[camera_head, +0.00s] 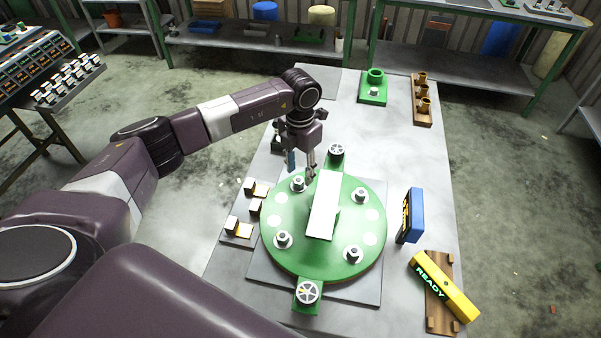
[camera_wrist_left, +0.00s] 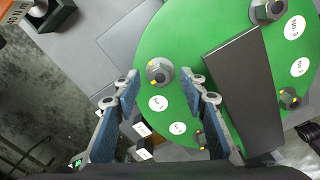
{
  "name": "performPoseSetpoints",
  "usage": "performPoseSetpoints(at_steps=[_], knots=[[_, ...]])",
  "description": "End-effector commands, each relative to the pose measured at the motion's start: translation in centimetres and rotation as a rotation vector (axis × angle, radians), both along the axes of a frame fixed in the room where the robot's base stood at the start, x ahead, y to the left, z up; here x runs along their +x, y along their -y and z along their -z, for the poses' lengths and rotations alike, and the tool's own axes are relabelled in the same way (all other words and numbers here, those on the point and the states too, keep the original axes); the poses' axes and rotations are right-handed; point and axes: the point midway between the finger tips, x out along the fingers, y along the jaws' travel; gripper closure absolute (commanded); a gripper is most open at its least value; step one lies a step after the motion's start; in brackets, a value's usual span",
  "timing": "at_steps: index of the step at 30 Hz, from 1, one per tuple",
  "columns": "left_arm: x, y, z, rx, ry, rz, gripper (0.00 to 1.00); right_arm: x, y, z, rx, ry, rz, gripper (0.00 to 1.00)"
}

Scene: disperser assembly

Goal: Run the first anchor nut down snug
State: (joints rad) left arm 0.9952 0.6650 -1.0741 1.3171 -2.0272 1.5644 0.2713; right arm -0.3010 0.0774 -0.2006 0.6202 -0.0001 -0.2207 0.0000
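A round green plate (camera_head: 305,262) lies on the table, with several hex nuts on washers around it. One nut (camera_head: 297,183) is at its far left side; it also shows in the left wrist view (camera_wrist_left: 160,72), beside a small white label that seems to read No 1. My left gripper (camera_head: 304,172) points down close to this nut. In the left wrist view my left gripper (camera_wrist_left: 165,92) is open and empty, with the nut seen between and beyond its fingertips. I cannot tell the exact height gap. My right gripper is not in view.
A long pale block (camera_head: 325,205) stands across the plate's middle, close to my left gripper. Handwheels (camera_head: 336,151) (camera_head: 307,292) sit at the plate's far and near ends. A blue box (camera_head: 415,216) and a yellow READY tool (camera_head: 443,287) are at the right.

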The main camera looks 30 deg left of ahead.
Motion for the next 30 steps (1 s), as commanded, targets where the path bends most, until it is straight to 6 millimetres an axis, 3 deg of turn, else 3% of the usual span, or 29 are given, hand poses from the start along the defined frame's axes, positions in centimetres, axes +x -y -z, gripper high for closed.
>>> performPoseSetpoints(at_steps=[6, 16, 26, 30], knots=[[0.0, 0.0, 2.3, 0.0, -0.001, 0.0, 0.61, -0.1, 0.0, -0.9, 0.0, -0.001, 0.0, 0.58], [0.0, 0.0, 2.8, 0.001, 0.0, 0.001, 0.62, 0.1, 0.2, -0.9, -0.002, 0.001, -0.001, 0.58], [0.0, 0.0, 2.7, 0.001, 0.001, 0.0, 0.98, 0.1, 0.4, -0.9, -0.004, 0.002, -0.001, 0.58], [0.0, 0.0, 2.8, 0.001, 0.001, 0.002, 1.0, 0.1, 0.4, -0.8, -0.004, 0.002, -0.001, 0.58]])
